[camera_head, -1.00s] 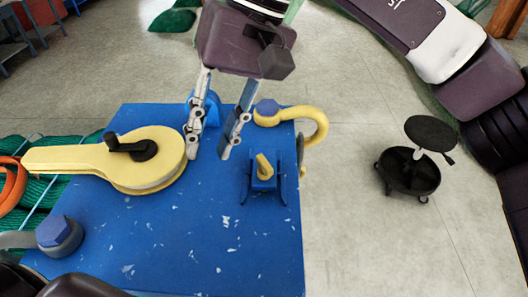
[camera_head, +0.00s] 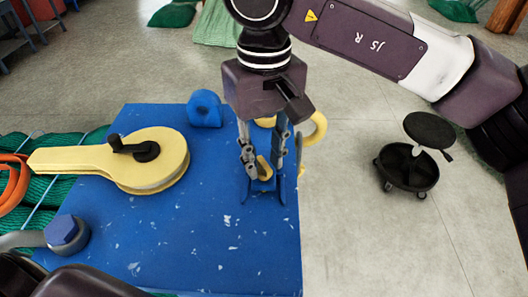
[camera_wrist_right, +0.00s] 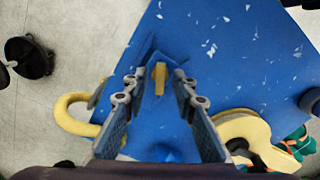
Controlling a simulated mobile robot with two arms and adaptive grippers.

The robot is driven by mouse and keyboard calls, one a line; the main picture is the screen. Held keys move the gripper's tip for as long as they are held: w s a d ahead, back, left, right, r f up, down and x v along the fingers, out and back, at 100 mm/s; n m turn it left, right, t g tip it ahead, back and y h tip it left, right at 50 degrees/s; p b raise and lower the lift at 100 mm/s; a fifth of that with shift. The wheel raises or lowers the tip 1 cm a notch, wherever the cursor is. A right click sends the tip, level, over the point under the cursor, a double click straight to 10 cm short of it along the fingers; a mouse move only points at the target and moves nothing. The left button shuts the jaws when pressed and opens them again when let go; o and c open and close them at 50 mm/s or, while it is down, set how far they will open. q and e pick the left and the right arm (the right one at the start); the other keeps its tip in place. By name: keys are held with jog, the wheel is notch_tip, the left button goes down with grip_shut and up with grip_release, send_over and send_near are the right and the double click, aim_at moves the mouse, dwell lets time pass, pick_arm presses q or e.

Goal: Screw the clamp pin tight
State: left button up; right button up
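The clamp pin appears to be the small yellow tab (camera_head: 263,169) standing in a blue bracket (camera_head: 250,197) near the right edge of the blue bench top (camera_head: 190,235). My right gripper (camera_head: 262,164) is open above the bracket, its fingers on either side of the tab. In the right wrist view the yellow tab (camera_wrist_right: 160,78) lies between and beyond the open fingertips (camera_wrist_right: 155,90), with a gap on both sides. Fingers partly hide the tab and bracket in the head view. My left gripper is not in view.
A yellow pulley block (camera_head: 155,175) with a black handle lies left on the bench. A blue ring lug (camera_head: 205,109) stands at the back. A yellow hook (camera_head: 318,128) is partly behind my right gripper. A grey shackle with blue bolt (camera_head: 64,233) is front left. A black stool (camera_head: 408,165) stands right.

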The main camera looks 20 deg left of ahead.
grip_shut()
